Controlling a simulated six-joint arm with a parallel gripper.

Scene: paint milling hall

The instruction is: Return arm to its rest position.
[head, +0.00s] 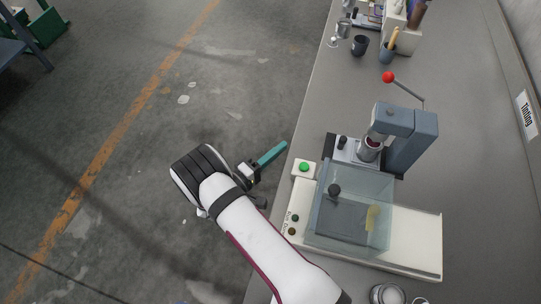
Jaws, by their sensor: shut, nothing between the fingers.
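My white arm reaches up from the bottom of the head view and bends at a black-banded joint. My gripper (283,146) is at its end, with teal fingers together and nothing held. It is over the floor, just left of the bench's (460,150) left edge in the picture, and points up and right. Part of the wrist is hidden behind the arm.
On the bench, a white machine base (415,240) carries a clear cover (345,205) and a green button (304,167). Behind it stands a grey press-like device (410,130) with a red-knobbed lever (388,77). Cups (360,45) stand farther back.

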